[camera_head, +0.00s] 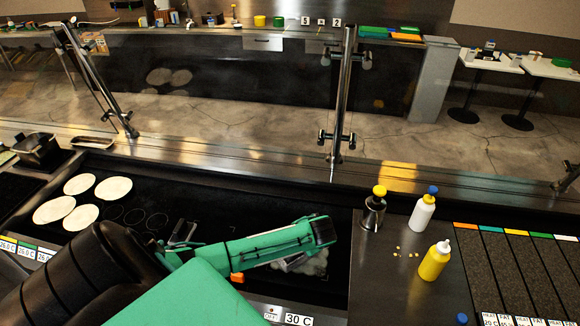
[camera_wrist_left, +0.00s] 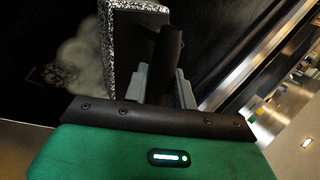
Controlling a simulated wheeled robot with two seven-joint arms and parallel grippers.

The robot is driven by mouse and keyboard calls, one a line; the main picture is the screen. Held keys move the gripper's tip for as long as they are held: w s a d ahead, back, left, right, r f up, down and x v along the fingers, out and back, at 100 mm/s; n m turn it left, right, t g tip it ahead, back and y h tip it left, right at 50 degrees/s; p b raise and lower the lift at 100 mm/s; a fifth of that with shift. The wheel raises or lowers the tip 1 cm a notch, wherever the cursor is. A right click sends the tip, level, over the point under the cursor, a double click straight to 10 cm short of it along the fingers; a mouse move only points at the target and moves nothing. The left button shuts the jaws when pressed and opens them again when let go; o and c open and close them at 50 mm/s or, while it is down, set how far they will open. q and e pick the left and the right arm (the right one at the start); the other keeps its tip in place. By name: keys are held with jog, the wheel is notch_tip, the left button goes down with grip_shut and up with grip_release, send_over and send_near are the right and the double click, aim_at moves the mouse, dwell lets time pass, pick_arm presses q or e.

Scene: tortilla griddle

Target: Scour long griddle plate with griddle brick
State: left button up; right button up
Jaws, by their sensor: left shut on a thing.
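The long black griddle plate (camera_head: 250,205) runs across the middle of the head view. My left gripper (camera_wrist_left: 160,85) is shut on the dark handle (camera_wrist_left: 169,48) of the speckled grey griddle brick (camera_wrist_left: 108,45), seen in the left wrist view. In the head view my left gripper (camera_head: 292,264) is low over the right part of the plate, and my wrist mostly hides the brick. A pale, cloudy patch (camera_head: 316,264) shows on the plate beside it, and also in the wrist view (camera_wrist_left: 80,58). Brick contact with the plate is unclear. My right gripper is not in view.
Several tortillas (camera_head: 114,188) lie on the plate's left part, with faint dark rings beside them. Right of the plate stand a steel shaker (camera_head: 374,212), a white bottle (camera_head: 422,214) and a yellow bottle (camera_head: 434,262). A glass guard's posts (camera_head: 341,100) rise behind the plate.

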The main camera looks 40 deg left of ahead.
pick_arm(q)
jog(key=shift+w+d, duration=0.4)
jog(key=shift+d, duration=0.3)
jog(key=shift+w+d, duration=0.45)
jog(key=shift+d, duration=0.25)
jog(key=shift+w+d, duration=0.4)
jog(key=shift+d, duration=0.3)
jog(key=shift+f, duration=0.1)
jog(key=shift+w+d, duration=0.35)
jog(key=shift+d, duration=0.2)
jog(key=shift+w+d, duration=0.35)
jog(key=shift+d, duration=0.2)
jog(key=shift+a, duration=0.1)
jog(key=shift+s+a, duration=0.7)
jog(key=shift+a, duration=0.35)
jog(key=shift+s+a, duration=0.7)
jog(key=shift+a, duration=0.35)
jog(key=shift+s+a, duration=0.45)
jog(key=shift+a, duration=0.3)
jog(key=shift+s+a, duration=0.4)
jog(key=shift+a, duration=0.3)
jog(key=shift+s+a, duration=0.45)
jog(key=shift+a, duration=0.3)
